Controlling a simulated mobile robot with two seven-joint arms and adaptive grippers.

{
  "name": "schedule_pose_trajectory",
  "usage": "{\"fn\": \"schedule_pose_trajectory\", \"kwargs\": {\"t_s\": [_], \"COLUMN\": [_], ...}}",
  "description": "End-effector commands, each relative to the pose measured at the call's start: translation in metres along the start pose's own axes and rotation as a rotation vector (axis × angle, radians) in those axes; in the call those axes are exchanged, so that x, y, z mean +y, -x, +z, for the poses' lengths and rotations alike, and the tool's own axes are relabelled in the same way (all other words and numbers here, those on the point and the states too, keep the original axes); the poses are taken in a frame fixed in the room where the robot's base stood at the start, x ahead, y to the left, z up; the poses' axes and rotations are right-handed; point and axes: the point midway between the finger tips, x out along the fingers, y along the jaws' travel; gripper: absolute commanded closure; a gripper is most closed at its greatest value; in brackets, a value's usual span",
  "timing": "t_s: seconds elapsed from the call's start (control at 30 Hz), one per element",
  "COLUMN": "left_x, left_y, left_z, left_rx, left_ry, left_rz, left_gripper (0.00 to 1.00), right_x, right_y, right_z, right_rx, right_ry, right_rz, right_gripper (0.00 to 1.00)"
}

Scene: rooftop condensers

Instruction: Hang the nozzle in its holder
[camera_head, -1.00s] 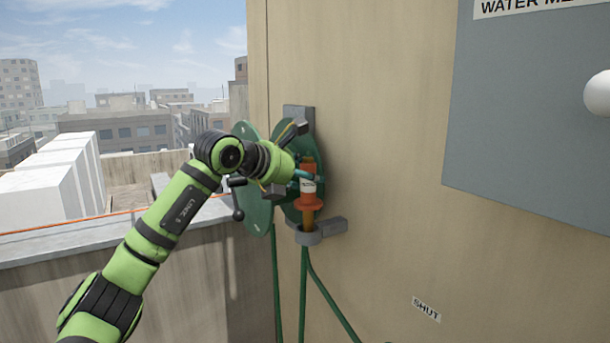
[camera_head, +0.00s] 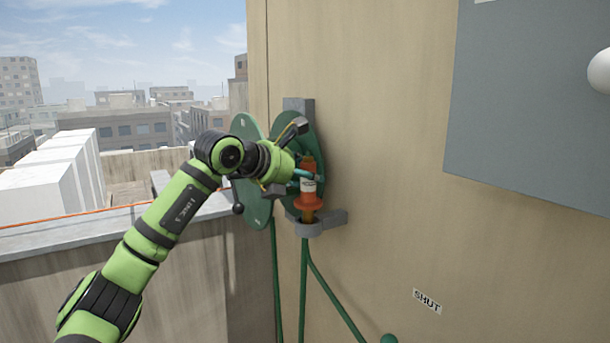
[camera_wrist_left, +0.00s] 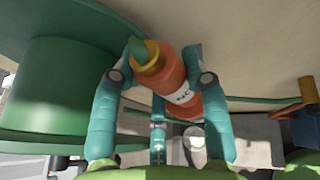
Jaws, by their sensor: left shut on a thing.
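The nozzle (camera_head: 308,187) is orange with a white label band and a flared orange collar. It is upright at the wall, its lower end at the ring of the grey holder (camera_head: 331,218). My left gripper (camera_head: 304,178) is shut on the nozzle from the left. In the left wrist view the nozzle (camera_wrist_left: 177,85) lies between the teal fingers of my left gripper (camera_wrist_left: 162,90), its yellow end toward the camera. My right gripper is not in view.
A green hose reel (camera_head: 251,170) is mounted on the wall behind my gripper. Green hose (camera_head: 303,280) hangs below the holder. A grey panel (camera_head: 540,100) with a white knob is at the right. A parapet (camera_head: 110,238) runs along the left.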

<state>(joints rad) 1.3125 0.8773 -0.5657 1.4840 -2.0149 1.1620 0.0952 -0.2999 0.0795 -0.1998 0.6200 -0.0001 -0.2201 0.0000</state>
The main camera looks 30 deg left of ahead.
Motion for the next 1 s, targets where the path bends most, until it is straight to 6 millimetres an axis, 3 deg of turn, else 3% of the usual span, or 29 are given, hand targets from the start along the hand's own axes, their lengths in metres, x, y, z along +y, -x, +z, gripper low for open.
{"fn": "schedule_pose_trajectory", "kwargs": {"t_s": [1.0], "left_x": [0.000], "left_y": [-0.007], "left_z": [-0.017], "left_rx": [-0.002], "left_ry": [0.000], "left_rz": [0.000], "left_gripper": [0.99], "right_x": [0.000], "right_y": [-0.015], "right_z": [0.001], "right_rx": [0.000], "right_ry": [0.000], "right_rz": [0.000], "right_gripper": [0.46]}}
